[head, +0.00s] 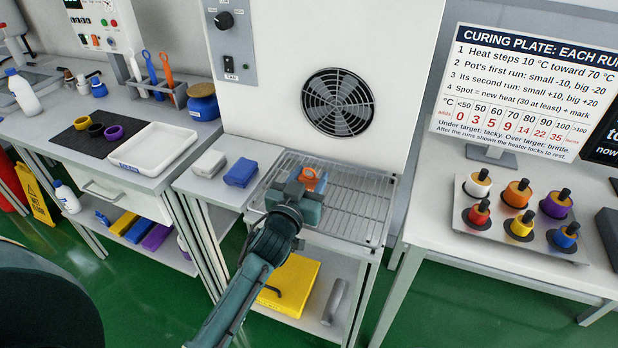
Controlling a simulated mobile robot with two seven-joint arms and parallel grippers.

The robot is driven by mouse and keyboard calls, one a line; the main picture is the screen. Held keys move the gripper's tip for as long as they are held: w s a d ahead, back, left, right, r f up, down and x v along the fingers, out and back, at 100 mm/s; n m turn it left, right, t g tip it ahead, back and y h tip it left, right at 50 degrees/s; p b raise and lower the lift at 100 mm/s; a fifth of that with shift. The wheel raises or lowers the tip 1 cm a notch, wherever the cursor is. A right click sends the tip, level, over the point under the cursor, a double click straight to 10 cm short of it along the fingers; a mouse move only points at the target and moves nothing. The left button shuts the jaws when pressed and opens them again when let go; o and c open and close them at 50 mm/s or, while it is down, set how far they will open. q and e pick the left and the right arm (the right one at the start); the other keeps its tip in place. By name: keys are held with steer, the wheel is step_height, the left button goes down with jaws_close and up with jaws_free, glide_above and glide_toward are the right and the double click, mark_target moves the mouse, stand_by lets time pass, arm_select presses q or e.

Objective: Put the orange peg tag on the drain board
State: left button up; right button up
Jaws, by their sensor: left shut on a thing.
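My left gripper (306,185) is shut on a small orange piece, which looks like the orange peg tag (312,177); the jaws hide part of it. The gripper is over the left part of a metal wire rack, which looks like the drain board (362,207). Whether the orange piece touches the rack cannot be told. The rest of the rack that shows is bare. My right gripper is not in view.
A grey block (209,163) and a blue block (241,172) lie left of the rack. A white panel with a round fan grille (338,102) stands behind it. A white tray (158,146) is on the left bench. A tray of colored pots (519,242) stands on the right table.

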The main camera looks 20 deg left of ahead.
arm_select(q)
steer(key=o, duration=1.1)
steer(key=shift+c, duration=0.2)
